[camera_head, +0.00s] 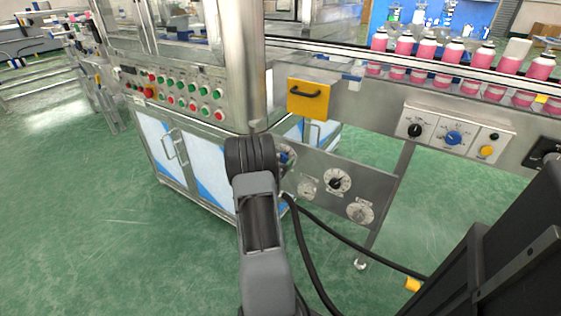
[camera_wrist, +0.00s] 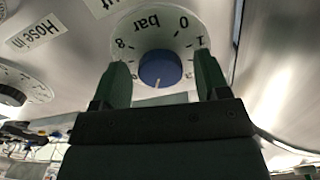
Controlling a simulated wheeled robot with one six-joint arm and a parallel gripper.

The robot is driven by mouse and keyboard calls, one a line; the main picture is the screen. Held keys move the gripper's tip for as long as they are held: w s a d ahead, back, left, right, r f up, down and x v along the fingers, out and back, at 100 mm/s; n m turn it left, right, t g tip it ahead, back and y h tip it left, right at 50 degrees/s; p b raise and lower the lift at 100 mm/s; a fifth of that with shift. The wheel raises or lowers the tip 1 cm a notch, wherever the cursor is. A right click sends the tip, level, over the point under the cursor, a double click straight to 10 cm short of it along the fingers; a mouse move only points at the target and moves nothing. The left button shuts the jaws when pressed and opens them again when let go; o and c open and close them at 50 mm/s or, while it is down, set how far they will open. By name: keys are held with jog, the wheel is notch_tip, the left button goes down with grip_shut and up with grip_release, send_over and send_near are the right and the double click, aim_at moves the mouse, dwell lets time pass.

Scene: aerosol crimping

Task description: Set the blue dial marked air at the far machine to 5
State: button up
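A blue dial (camera_wrist: 160,68) on a round white scale plate marked "bar" is upside down in the wrist view. The figures 0, 1 and 8 show; the lower part of the scale is hidden by my gripper. The dial's white mark points toward the bottom of the picture. My gripper (camera_wrist: 161,62) has its two green fingers apart, one on each side of the dial, with gaps visible. In the head view the dial (camera_head: 287,153) is partly hidden behind my arm, and my gripper is hidden there. I cannot read the word "air" anywhere.
Beside it, the panel has black-knobbed dials (camera_head: 338,180). A second blue dial (camera_head: 453,138) sits on the conveyor front panel. A yellow handled plate (camera_head: 308,99) is above the panel. A "Hose in" label (camera_wrist: 36,35) shows near the dial. A black hose (camera_head: 318,255) hangs below.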

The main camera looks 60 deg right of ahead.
jog(key=a+p, duration=0.2)
jog(key=a, duration=1.2)
jog(key=shift+p, duration=0.3)
jog(key=shift+d, duration=0.1)
